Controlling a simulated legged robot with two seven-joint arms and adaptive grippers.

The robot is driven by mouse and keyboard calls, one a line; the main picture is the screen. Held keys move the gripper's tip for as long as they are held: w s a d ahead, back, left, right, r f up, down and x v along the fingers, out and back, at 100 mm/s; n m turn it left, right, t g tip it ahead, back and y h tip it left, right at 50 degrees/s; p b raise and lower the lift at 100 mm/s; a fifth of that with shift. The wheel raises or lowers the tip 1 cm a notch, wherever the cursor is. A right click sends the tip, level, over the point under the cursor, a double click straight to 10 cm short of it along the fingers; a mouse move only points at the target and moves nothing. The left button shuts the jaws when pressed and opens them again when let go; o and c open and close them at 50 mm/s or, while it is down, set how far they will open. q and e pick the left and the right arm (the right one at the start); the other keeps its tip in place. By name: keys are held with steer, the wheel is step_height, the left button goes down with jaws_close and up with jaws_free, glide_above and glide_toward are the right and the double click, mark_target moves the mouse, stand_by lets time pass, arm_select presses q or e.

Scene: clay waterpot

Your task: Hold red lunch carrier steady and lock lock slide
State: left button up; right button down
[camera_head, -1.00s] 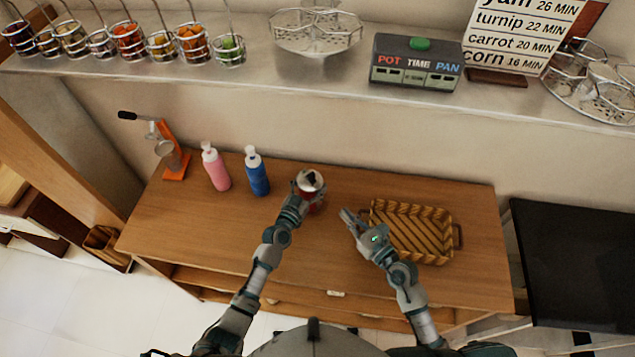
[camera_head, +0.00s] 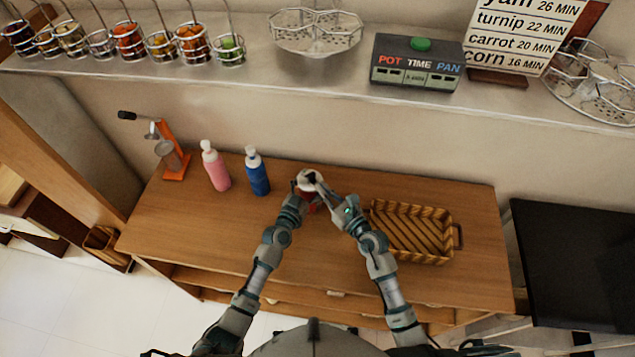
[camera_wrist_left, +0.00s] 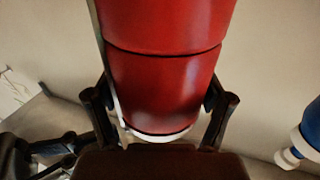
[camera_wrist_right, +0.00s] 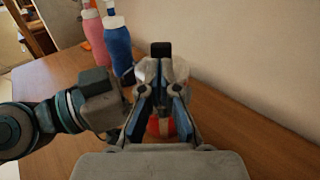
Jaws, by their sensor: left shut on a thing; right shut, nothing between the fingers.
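The red lunch carrier (camera_head: 309,190) stands on the wooden counter, with a pale lid on top. In the left wrist view, its red stacked body (camera_wrist_left: 160,85) fills the middle between the fingers. My left gripper (camera_head: 297,196) is shut on the carrier from the near left side; its fingers (camera_wrist_left: 160,110) press on both sides. My right gripper (camera_head: 323,186) is shut and empty, its tips at the carrier's upper right side. In the right wrist view, the closed fingers (camera_wrist_right: 161,60) cover most of the carrier, and a bit of red shows below them. I cannot make out the lock slide.
A blue bottle (camera_head: 257,172) and a pink bottle (camera_head: 215,167) stand left of the carrier. A wicker basket (camera_head: 412,255) sits just right of my right gripper. An orange press (camera_head: 174,160) is at the far left. The counter's left front is clear.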

mark_target(312, 178)
steer(key=shift+x, duration=1.65)
steer(key=shift+x, duration=1.6)
steer(key=v, duration=1.4)
steer(key=c, duration=1.9)
jaws_free()
